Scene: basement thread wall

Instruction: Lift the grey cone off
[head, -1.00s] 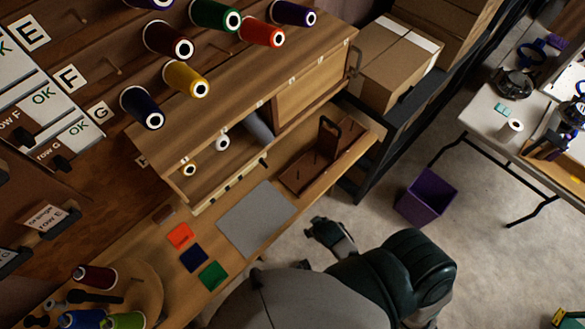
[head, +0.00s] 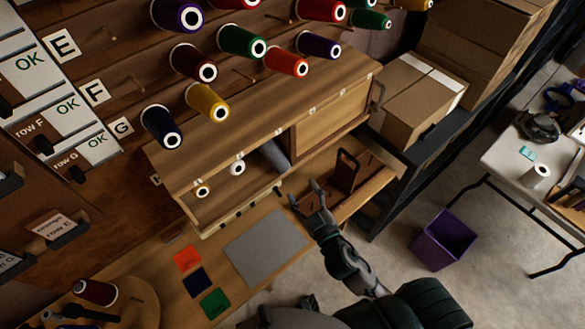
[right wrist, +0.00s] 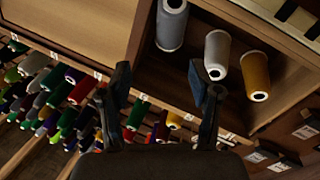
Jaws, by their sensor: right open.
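The grey cone (head: 275,155) lies in the open compartment of the wooden cabinet, at the right of a white cone (head: 237,168) and a yellow cone (head: 202,191). In the right wrist view the grey cone (right wrist: 172,25) is at the top, beside the white cone (right wrist: 217,52) and the yellow cone (right wrist: 256,75). My right gripper (head: 304,191) is open and empty, in front of the cabinet and apart from the grey cone. Its two fingers (right wrist: 160,85) are spread in the right wrist view. My left gripper cannot be made out.
A brown wooden caddy (head: 346,171) with a handle stands on the bench close to my right gripper. A grey mat (head: 265,247) lies flat on the bench. Pegged cones line the wall above. Cardboard boxes (head: 422,100) stand at the right, with a purple bin (head: 443,240) below.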

